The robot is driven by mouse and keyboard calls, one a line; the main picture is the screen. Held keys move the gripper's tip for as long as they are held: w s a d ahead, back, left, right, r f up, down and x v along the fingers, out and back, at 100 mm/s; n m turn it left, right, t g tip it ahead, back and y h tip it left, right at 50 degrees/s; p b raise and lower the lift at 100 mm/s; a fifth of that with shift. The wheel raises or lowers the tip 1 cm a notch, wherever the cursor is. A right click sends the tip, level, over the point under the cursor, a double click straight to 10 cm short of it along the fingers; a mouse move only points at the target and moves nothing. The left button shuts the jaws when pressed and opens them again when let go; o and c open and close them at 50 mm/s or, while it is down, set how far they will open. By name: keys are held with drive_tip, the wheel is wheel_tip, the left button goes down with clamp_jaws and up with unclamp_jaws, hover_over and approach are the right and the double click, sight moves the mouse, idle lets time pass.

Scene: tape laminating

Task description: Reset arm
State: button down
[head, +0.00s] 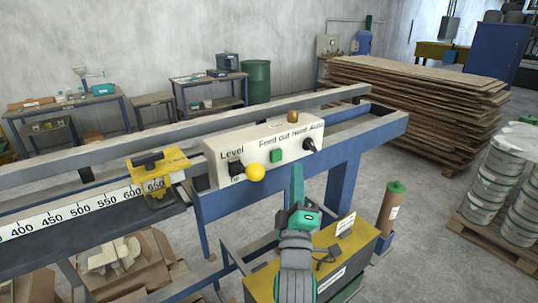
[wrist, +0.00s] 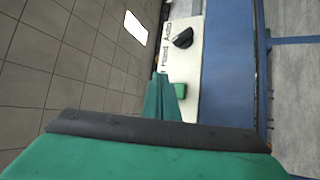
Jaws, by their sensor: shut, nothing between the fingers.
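My gripper (head: 297,188) is raised in front of the blue machine frame, near the lower right of the white control box (head: 235,150). Its green fingers are shut and empty, and they also show in the wrist view (wrist: 165,98). The box carries a yellow button (head: 255,172), a green button (head: 275,155) and a black rotary knob (head: 309,145). In the wrist view the black knob (wrist: 183,38) is above the fingertips, and part of the box is hidden behind them. I cannot tell whether the fingers touch the box.
A yellow slider (head: 160,178) sits on the measuring rail (head: 80,214) at left. A yellow-topped cabinet (head: 345,245) stands below my arm. Cardboard boxes (head: 145,270) lie below the rail.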

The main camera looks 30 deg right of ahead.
drive_tip(key=s+a+f+m+y, duration=0.2)
drive_tip(key=s+a+f+y, duration=0.15)
drive_tip(key=a+f, duration=0.9)
drive_tip(key=s+a+f+m+y, duration=0.1)
drive_tip(key=s+a+f+y, duration=0.3)
drive_tip(key=a+f, duration=0.85)
drive_tip(key=s+a+f+m+g+y, duration=0.1)
drive_tip(key=s+a+f+y, duration=0.1)
drive_tip(key=s, duration=0.7)
drive_tip(key=s+a+f+m+g+y, duration=0.1)
drive_tip(key=s+a+f, duration=0.4)
drive_tip(key=s, duration=0.4)
drive_tip(key=s+a+f+m+g+y, duration=0.1)
drive_tip(key=s+a+f, duration=0.3)
drive_tip(key=s, duration=0.5)
drive_tip(key=shift+f+m+y, duration=0.6)
drive_tip(key=shift+f+y, duration=0.1)
drive_tip(key=shift+y, duration=0.15)
drive_tip(key=shift+a, duration=0.1)
